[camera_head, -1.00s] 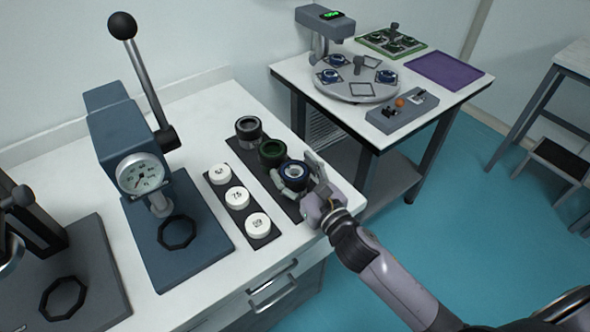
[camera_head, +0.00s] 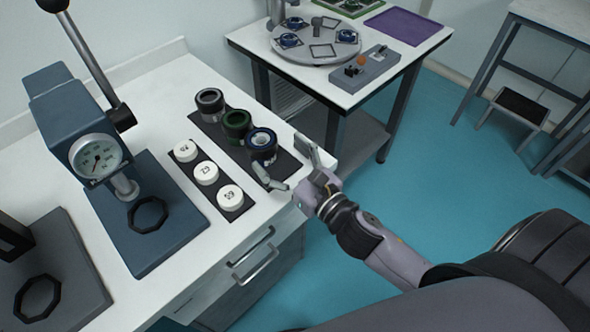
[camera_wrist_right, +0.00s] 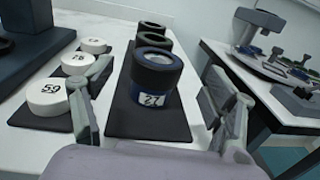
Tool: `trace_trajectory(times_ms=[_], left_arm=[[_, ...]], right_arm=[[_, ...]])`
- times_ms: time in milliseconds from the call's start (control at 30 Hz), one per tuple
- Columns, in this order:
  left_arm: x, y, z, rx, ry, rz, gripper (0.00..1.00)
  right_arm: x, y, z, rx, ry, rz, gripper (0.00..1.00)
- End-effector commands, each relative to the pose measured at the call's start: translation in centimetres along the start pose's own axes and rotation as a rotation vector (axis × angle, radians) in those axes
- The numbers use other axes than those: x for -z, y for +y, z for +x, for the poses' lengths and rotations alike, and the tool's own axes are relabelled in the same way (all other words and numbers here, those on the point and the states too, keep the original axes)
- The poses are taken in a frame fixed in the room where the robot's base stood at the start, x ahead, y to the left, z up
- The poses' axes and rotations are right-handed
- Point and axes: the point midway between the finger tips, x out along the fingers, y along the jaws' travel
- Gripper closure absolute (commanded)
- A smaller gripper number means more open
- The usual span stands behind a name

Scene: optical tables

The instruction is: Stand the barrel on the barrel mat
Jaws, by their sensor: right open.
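Three dark-rimmed barrels stand upright in a row on a black mat (camera_head: 284,168) on the white bench: a grey one (camera_head: 210,101), a green one (camera_head: 237,124) and a blue one (camera_head: 262,146). The blue one is nearest my right gripper (camera_head: 291,166) and shows a white label reading 27 in the right wrist view (camera_wrist_right: 152,100). My right gripper is open and empty, its fingers spread on either side of the mat's near end, short of the blue barrel and not touching it. I cannot tell which mat is the barrel mat. My left gripper is out of view.
A black strip with three numbered white discs (camera_head: 206,173) lies left of the barrels. A blue press with a dial (camera_head: 97,158) stands further left. Across a floor gap, a second table holds a round turntable (camera_head: 316,47), a grey control box (camera_head: 365,68) and a purple mat (camera_head: 403,27).

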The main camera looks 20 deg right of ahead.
Motion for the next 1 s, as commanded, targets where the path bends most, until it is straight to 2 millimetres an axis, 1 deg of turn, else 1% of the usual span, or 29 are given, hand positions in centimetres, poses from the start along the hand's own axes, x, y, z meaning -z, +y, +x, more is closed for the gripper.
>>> trace_trajectory(times_ms=[33, 100, 200, 333, 500, 1000], left_arm=[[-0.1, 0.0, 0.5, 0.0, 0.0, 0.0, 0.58], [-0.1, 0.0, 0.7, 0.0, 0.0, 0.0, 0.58], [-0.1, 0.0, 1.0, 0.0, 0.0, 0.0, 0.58], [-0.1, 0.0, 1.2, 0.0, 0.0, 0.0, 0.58], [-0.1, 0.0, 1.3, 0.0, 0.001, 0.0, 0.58], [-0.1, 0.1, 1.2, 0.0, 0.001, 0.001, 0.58]], right_arm=[[0.4, 0.0, -1.1, 0.0, 0.004, 0.001, 0.21], [0.3, 0.0, -2.2, 0.0, 0.003, 0.0, 0.21], [0.3, 0.0, -3.5, 0.0, 0.003, 0.0, 0.21], [0.1, 0.0, -4.6, 0.001, 0.001, 0.001, 0.21], [0.0, 0.0, -5.1, 0.0, -0.001, -0.001, 0.21], [0.0, 0.0, -5.1, 0.0, 0.0, -0.001, 0.21]])
